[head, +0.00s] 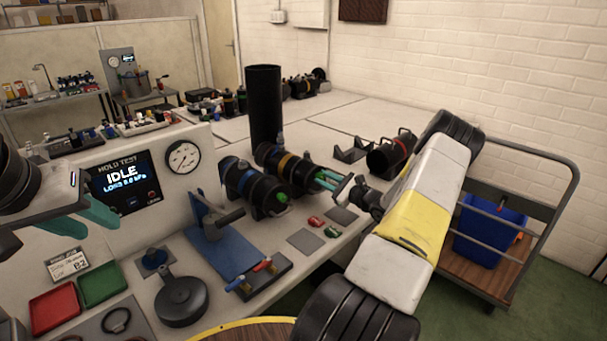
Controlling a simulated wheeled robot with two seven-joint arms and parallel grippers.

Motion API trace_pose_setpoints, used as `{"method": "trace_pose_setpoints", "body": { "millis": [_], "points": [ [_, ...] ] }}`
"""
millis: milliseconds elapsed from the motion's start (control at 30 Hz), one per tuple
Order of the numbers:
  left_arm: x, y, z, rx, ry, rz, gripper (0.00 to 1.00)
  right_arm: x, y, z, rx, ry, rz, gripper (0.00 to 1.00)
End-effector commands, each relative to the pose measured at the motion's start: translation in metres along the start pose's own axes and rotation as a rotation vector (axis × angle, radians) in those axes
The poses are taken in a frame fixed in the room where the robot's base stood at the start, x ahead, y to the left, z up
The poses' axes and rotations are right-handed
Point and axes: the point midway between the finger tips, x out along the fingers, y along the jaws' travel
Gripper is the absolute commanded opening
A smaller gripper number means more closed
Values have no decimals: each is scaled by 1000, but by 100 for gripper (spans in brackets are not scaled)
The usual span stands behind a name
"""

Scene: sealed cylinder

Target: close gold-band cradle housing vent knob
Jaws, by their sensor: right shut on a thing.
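The gold-band housing (284,162) is a black cylinder lying in a cradle on the bench, with its end facing right. My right gripper (324,180), with teal fingertips, is at that end, shut on the vent knob there. The fingers mostly hide the knob, so its turn position cannot be read. My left gripper (78,220) is at the left, in front of the test panel, its teal fingers apart and empty.
A blue-band housing (237,178) with a green knob (282,197) lies just left of the gold-band one. A red-band housing (392,153) is to the right. A tall black cylinder (263,105) stands behind. The hold-test display (121,182) reads IDLE. A cart (470,255) stands right.

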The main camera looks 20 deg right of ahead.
Motion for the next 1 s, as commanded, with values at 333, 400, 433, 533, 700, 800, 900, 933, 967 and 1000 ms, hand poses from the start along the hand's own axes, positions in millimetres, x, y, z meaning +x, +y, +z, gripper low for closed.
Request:
{"method": "trace_pose_setpoints", "body": {
  "millis": [333,400,433,533,700,800,900,933,967,1000],
  "points": [
    [0,0,0,0,0,0,36,-1,0,-2,326,5,-2,0],
    [0,0,0,0,0,0,36,-2,0,-2,390,5,-2,0],
    [0,0,0,0,0,0,36,-2,0,-2,416,5,-2,0],
    [0,0,0,0,0,0,36,-2,1,-2,499,5,-2,0],
    [0,0,0,0,0,0,36,-1,1,-2,618,5,-2,0],
    [0,0,0,0,0,0,36,-1,2,-1,671,5,-2,0],
    [0,0,0,0,0,0,36,-1,2,-1,714,5,-2,0],
    [0,0,0,0,0,0,36,-1,2,-1,723,5,-2,0],
    [0,0,0,0,0,0,36,-1,2,-1,732,5,-2,0],
    [0,0,0,0,0,0,36,-1,2,-2,744,5,-2,0]
  ]
}}
